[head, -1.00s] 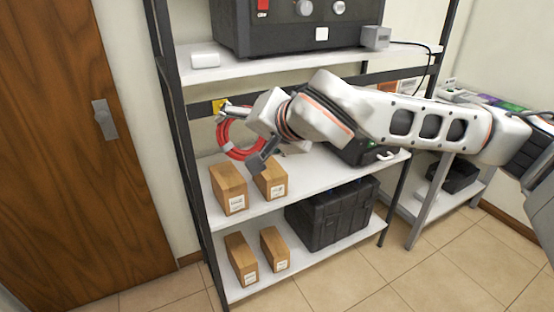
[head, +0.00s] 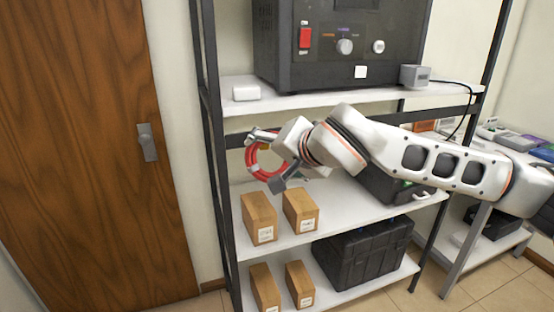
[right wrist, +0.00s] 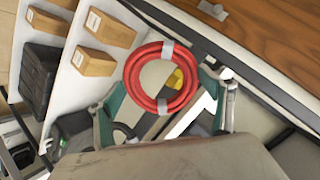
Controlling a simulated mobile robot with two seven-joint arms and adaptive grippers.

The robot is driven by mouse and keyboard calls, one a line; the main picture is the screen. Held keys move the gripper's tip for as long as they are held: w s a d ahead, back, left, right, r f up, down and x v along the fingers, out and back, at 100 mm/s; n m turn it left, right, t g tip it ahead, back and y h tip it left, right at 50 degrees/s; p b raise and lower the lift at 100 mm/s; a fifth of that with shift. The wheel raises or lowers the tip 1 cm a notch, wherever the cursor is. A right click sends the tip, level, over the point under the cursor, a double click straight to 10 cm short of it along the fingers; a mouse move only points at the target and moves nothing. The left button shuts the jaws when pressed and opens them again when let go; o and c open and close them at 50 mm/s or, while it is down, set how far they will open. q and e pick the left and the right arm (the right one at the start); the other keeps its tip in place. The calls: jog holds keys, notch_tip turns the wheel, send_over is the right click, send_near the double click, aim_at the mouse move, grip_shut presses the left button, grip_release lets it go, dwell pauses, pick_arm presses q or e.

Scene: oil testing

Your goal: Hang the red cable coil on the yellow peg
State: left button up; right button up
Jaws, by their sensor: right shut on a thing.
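The red cable coil (head: 251,162) is a ring with pale ties, held upright in front of the shelf's dark rear rail. My right gripper (head: 269,161) is shut on the coil, one finger above and one below in the head view. In the right wrist view the coil (right wrist: 133,80) lies between the tips of the gripper (right wrist: 165,88). The yellow peg (right wrist: 175,79) shows through the ring's opening, and a bit of yellow (head: 265,147) shows inside the ring in the head view. I cannot tell whether the peg passes through the ring. My left gripper is not in view.
Cardboard boxes (head: 259,217) stand on the middle shelf (head: 330,212) below the coil, with more on the bottom shelf. A black case (head: 362,252) is at lower right. The upper shelf (head: 290,102) with a dark instrument is above my arm. A wooden door (head: 80,150) is at left.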

aim_at(267, 149)
jog(key=shift+w+a+f, duration=0.1)
jog(key=shift+w+a, duration=0.15)
jog(key=shift+w, duration=0.55)
jog(key=shift+w+a+f, duration=0.1)
jog(key=shift+w+a, duration=0.15)
jog(key=shift+w, duration=0.55)
jog(key=shift+w+a, duration=0.25)
jog(key=shift+w, duration=0.55)
jog(key=shift+w+a+f, duration=0.15)
jog(key=shift+w+f, duration=0.2)
jog(key=shift+w, duration=0.2)
